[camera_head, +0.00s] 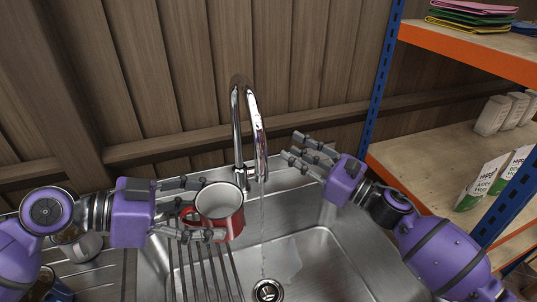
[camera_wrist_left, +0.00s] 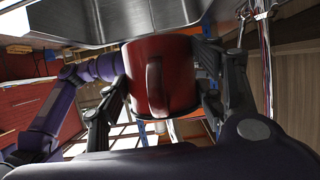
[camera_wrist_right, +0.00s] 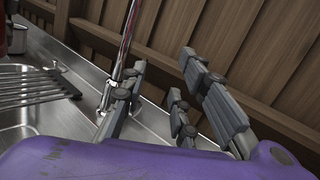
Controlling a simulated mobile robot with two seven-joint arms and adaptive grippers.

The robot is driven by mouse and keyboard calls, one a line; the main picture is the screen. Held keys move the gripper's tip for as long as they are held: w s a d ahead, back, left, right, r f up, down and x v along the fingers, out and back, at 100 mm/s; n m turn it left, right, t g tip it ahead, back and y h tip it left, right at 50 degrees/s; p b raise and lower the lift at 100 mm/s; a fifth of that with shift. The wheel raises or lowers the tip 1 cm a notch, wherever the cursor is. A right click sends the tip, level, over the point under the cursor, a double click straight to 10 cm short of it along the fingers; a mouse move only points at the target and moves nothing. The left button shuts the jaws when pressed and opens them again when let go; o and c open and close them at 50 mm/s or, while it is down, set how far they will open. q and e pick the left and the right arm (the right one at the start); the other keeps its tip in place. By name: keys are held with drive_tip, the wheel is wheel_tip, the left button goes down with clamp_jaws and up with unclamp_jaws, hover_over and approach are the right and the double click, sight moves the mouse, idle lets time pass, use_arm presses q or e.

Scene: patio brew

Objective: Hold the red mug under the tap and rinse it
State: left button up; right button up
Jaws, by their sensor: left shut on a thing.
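The red mug (camera_head: 222,208), white inside, is held upright over the sink by my left gripper (camera_head: 205,207), whose fingers are shut around its body. In the left wrist view the mug's red side and handle (camera_wrist_left: 155,88) sit between the fingers (camera_wrist_left: 165,95). The chrome tap (camera_head: 252,130) stands behind the sink, and a thin stream of water (camera_head: 262,235) falls from it. The mug is just left of the stream, apart from it. My right gripper (camera_head: 308,153) is open and empty, right of the tap. It also shows in the right wrist view (camera_wrist_right: 175,85).
The steel sink basin (camera_head: 325,260) has a drain (camera_head: 267,291) below the stream. A drying rack (camera_head: 205,270) lies below the mug. A pale cup (camera_head: 85,247) stands at the left. An orange and blue shelf (camera_head: 450,150) with cartons (camera_head: 485,180) is at the right, near my right arm.

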drive_tip(key=s+f+m+t+h, duration=0.1)
drive_tip(key=s+m+t+h, duration=0.2)
drive_tip(key=s+m+h, duration=0.4)
drive_tip(key=a+x, duration=0.1)
drive_tip(key=x, duration=1)
drive_tip(key=shift+s+n, duration=0.25)
drive_tip(key=shift+n, duration=0.05)
drive_tip(key=shift+a+r, duration=0.1)
drive_tip(key=shift+c, duration=0.3)
clamp_jaws()
